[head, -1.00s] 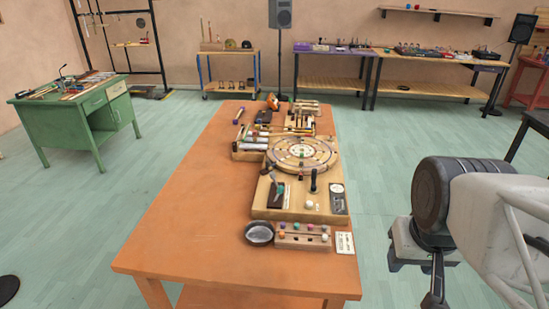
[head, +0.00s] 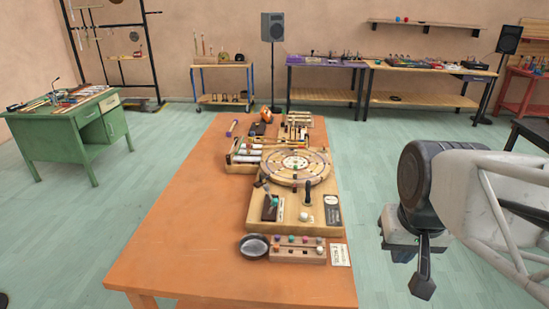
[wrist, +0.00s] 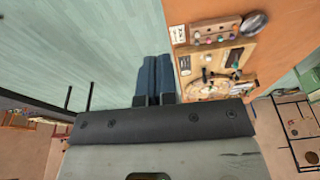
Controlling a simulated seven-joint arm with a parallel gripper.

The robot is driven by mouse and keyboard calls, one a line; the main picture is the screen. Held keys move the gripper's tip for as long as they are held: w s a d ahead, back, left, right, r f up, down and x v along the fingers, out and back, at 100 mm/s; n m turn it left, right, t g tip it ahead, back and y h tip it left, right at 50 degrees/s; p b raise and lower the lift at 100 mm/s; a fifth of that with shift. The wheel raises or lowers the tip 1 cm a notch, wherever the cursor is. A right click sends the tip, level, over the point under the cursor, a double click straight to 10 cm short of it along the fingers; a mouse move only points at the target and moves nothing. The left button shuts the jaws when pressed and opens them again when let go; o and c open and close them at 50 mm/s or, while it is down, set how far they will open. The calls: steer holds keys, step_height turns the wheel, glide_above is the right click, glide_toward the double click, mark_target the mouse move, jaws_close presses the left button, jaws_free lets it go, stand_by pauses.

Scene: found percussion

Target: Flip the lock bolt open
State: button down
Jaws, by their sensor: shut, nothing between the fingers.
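A wooden board (head: 262,225) with a round disc (head: 318,168) at its far end lies on the orange table. It bears a dark plate with a small lever (head: 270,208), an upright black handle (head: 308,197) and a white ball. I cannot tell for sure which part is the lock bolt. My gripper (head: 422,283) is out to the right of the table, apart from the board, with its fingers hanging down. In the wrist view the two dark blue fingers (wrist: 153,80) are shut together and empty. The board (wrist: 243,58) shows to their right there.
A black pan (head: 253,246) and a rack of coloured balls (head: 297,253) sit before the board on the orange table (head: 185,235). Several tubes and mallets lie beyond it. The table's left half is bare. Open floor lies between my gripper and the table's right edge.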

steer(key=w+a+r+m+g, duration=0.1)
steer(key=w+a+r, duration=0.15)
steer(key=w, duration=0.95)
steer(key=w+a+r+m+g+y, duration=0.1)
steer(key=w+a, duration=0.3)
steer(key=w, duration=0.8)
steer(key=w+a+r+m+g, duration=0.1)
steer(key=w+a+r, duration=0.15)
steer(key=w, duration=0.95)
steer(key=w+a+f+m+g, duration=0.1)
steer(key=w+a+f, duration=0.4)
steer(key=w, duration=0.5)
steer(key=w+a+f+m+g+y, duration=0.1)
steer(key=w+a+f, duration=0.5)
steer(key=w, duration=0.5)
steer(key=w+a+f+m+g, duration=0.1)
steer(key=w+a+f, duration=0.4)
steer(key=w+f, duration=0.4)
steer(key=shift+w+a, duration=0.15)
steer(key=shift+w, duration=0.85)
steer(key=shift+f, duration=0.15)
